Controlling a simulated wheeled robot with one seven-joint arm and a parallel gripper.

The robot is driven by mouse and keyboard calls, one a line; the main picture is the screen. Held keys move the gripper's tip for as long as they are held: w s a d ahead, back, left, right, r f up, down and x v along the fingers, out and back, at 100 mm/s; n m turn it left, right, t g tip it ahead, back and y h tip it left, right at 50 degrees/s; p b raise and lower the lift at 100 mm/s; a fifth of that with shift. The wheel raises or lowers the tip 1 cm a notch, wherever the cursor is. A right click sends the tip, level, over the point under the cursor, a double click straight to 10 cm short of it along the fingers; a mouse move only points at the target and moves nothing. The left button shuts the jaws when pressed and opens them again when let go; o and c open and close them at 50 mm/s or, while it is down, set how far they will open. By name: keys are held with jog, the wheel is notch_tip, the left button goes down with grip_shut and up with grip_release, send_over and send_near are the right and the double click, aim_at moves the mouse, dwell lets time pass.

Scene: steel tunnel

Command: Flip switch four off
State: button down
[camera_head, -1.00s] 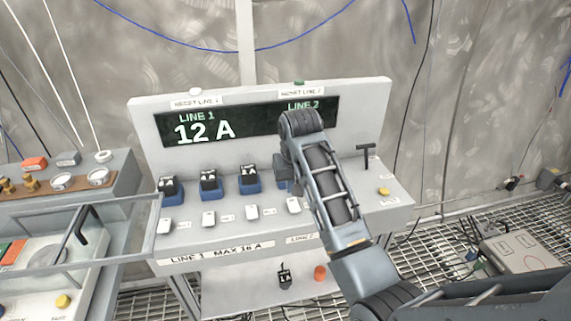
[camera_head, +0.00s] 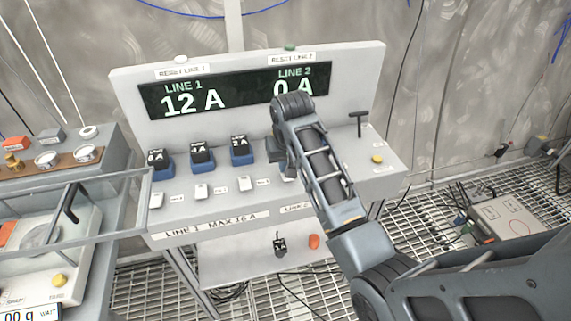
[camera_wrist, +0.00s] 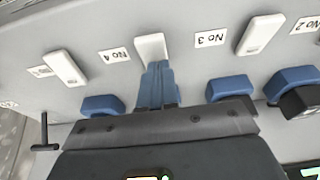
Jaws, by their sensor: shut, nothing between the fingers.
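Switch four is a white rocker (camera_wrist: 151,47) with the label "No 4" (camera_wrist: 113,55) at its left in the upside-down wrist view. In the head view it shows only in part (camera_head: 288,178), below my arm. My gripper (camera_wrist: 157,70) is shut and empty. Its blue-grey fingertips overlap the lower edge of switch four in the wrist view; I cannot tell whether they touch it. The display (camera_head: 235,92) reads 12 A for LINE 1 and 0 A for LINE 2. I cannot tell which way the rocker is tilted.
Other white rockers stand on both sides, including one by "No 3" (camera_wrist: 260,34) and one at the far side (camera_wrist: 65,68). Blue sockets, some with black plugs (camera_head: 202,152), stand behind the rockers. A black T-handle (camera_head: 359,122) and a yellow button (camera_head: 377,158) are at the right.

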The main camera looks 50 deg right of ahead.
jog(key=shift+s+a, duration=0.45)
jog(key=shift+s, duration=0.2)
